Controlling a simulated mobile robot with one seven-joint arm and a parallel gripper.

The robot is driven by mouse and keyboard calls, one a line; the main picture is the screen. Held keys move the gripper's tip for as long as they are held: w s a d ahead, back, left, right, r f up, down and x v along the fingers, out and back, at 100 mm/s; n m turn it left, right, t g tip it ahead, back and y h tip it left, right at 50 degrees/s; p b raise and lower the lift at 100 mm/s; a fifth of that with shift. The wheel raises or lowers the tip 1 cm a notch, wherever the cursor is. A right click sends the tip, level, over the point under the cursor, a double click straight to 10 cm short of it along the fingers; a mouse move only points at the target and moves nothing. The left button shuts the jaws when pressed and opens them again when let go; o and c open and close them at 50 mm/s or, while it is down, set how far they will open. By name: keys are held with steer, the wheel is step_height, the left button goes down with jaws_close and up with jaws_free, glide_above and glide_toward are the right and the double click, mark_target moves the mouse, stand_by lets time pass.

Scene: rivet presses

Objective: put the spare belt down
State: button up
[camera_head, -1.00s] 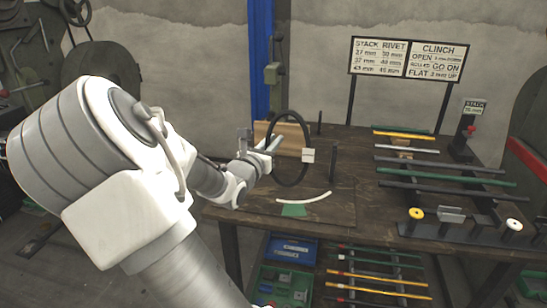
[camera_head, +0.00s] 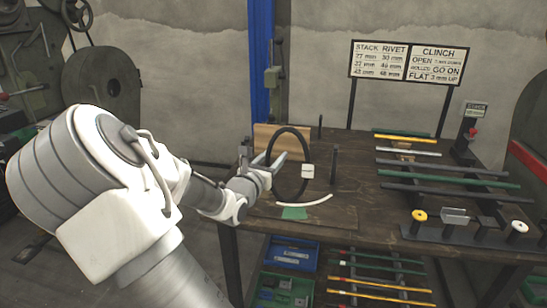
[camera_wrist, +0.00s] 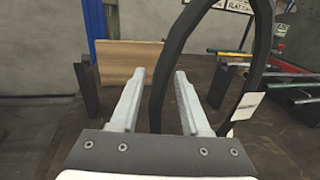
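The spare belt, a black loop with a white tag (camera_head: 307,171), stands upright over the near left part of the workbench (camera_head: 345,205). The belt (camera_head: 306,148) has its lower edge close to the bench top; I cannot tell if it touches. My gripper (camera_head: 279,158) is at the loop's left side with its fingers apart. The belt's top is cut off there.
A green patch (camera_head: 294,213) and a pale curved strip (camera_head: 305,203) lie at the bench's front. A wooden block (camera_head: 263,136) and dark posts (camera_head: 334,166) stand around the belt. Rods (camera_head: 440,171) on racks fill the right side.

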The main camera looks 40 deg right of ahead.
steer(key=shift+r, duration=0.1)
steer(key=p+v, duration=0.4)
steer(key=v, duration=0.8)
steer(key=s+a+f+m+g+y, duration=0.25)
steer(key=s+m+g+y, duration=0.5)
steer(key=s+m, duration=0.7)
steer(key=s+a+r+m+t+y, duration=0.2)
steer(key=a+r+m+y, duration=0.2)
steer(key=a, duration=0.4)
steer(key=s+a+r+m+t+y, duration=0.2)
steer(key=a+r+m+y, duration=0.2)
steer(key=a, duration=0.4)
steer(key=shift+a+r+m, duration=0.15)
steer(key=shift+r+m, duration=0.15)
steer(key=shift+m, duration=0.35)
